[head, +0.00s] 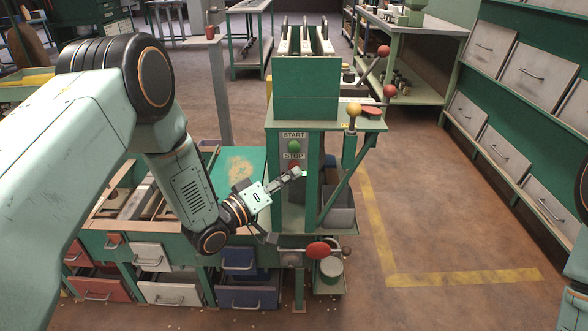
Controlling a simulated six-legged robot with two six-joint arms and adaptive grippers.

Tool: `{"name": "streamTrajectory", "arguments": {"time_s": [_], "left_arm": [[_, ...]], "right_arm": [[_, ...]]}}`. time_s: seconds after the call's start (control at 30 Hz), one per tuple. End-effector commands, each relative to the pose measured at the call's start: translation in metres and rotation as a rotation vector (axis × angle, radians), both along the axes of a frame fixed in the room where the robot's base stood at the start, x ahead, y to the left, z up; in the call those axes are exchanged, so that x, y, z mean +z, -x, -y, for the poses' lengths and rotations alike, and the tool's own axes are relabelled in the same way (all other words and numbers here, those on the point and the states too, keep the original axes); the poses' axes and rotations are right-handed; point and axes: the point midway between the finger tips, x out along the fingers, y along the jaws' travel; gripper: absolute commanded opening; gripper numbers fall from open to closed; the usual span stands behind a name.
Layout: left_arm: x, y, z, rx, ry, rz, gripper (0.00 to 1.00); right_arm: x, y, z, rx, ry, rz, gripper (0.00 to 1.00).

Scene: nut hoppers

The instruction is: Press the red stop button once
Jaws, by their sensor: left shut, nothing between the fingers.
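The red stop button (293,163) sits on the front of the green machine column, just below the STOP label (294,156). A green start button (294,147) is above it, under the START label. My left gripper (298,172) is shut and empty, with its fingertips at or right by the lower part of the stop button. The fingertips partly cover the button, and I cannot tell whether they touch it. My right gripper is not in view; only a bit of my right arm shows at the right edge.
A lever with a yellow knob (354,109) and levers with red knobs stand right of the column. A red knob (318,250) juts out low in front. Drawers (152,257) line the bench below. The floor to the right is open, with yellow marking (460,278).

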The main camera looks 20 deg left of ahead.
Motion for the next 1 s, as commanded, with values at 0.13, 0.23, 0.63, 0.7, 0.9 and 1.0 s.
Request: {"name": "streamTrajectory", "arguments": {"time_s": [0.13, 0.23, 0.63, 0.7, 0.9, 1.0], "left_arm": [[0.0004, -0.002, -0.0007, 0.0, 0.0, 0.002, 0.0], [0.0006, -0.0031, -0.001, 0.001, 0.0, 0.002, 0.0], [0.0011, -0.0053, -0.0018, 0.002, 0.001, 0.003, 0.0], [0.0012, -0.0053, -0.0018, 0.002, 0.001, 0.003, 0.0], [0.0015, -0.001, -0.0006, 0.002, 0.0, 0.002, 0.0], [0.0017, 0.004, 0.0007, 0.001, 0.001, 0.002, 0.0]], "right_arm": [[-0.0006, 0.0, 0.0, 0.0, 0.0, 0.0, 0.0], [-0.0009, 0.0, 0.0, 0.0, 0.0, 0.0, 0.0], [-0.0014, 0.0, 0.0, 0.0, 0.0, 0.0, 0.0], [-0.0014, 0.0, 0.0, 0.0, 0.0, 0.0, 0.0], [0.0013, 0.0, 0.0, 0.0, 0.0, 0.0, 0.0], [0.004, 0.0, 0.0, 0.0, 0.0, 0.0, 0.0]]}}
